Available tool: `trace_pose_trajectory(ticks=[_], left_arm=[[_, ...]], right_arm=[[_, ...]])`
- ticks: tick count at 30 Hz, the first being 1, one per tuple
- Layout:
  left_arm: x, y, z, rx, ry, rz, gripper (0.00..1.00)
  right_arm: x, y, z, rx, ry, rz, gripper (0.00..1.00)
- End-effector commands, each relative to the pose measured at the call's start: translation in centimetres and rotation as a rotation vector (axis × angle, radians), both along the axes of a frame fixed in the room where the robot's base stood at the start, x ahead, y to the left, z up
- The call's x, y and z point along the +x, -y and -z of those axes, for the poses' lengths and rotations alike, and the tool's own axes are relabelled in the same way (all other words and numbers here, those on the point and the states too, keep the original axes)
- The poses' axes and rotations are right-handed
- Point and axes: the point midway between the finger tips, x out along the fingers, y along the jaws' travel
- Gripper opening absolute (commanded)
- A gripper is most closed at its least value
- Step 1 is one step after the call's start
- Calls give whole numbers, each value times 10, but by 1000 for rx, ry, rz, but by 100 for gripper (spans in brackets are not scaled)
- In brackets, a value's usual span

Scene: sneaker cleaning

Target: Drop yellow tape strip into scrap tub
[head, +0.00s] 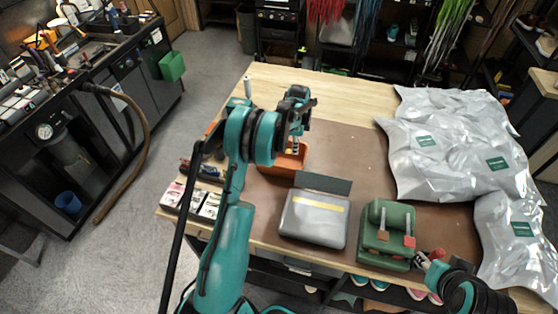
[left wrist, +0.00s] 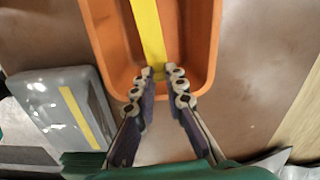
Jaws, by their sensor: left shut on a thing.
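The yellow tape strip (left wrist: 149,30) shows in the left wrist view, running up from between my left fingertips across the inside of the orange scrap tub (left wrist: 205,45). My left gripper (left wrist: 160,73) is shut on its near end, over the tub's near part. I cannot tell whether the strip touches the tub floor. In the head view the tub (head: 270,166) stands on the brown mat, with my left gripper (head: 296,148) pointing down over it. The held strip cannot be made out there. My right gripper (head: 421,260) is beside the green block; its fingers are too small to judge.
A grey case (head: 312,226) with another yellow strip on it lies in front of the tub. A green block with red levers (head: 375,246) stands to its right. Silver bags (head: 440,150) cover the right side. Small cards (head: 172,194) lie at the left edge.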

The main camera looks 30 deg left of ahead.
Motion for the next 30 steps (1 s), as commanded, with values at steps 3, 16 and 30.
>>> trace_pose_trajectory(ticks=[3, 16, 30], left_arm=[[0, 0, 0, 0, 0, 0, 0], [0, 0, 0, 0, 0, 0, 36], [0, 0, -68, 0, 0, 0, 36]], right_arm=[[0, 0, 0, 0, 0, 0, 40], [0, 0, 0, 0, 0, 0, 40], [0, 0, 0, 0, 0, 0, 40]])
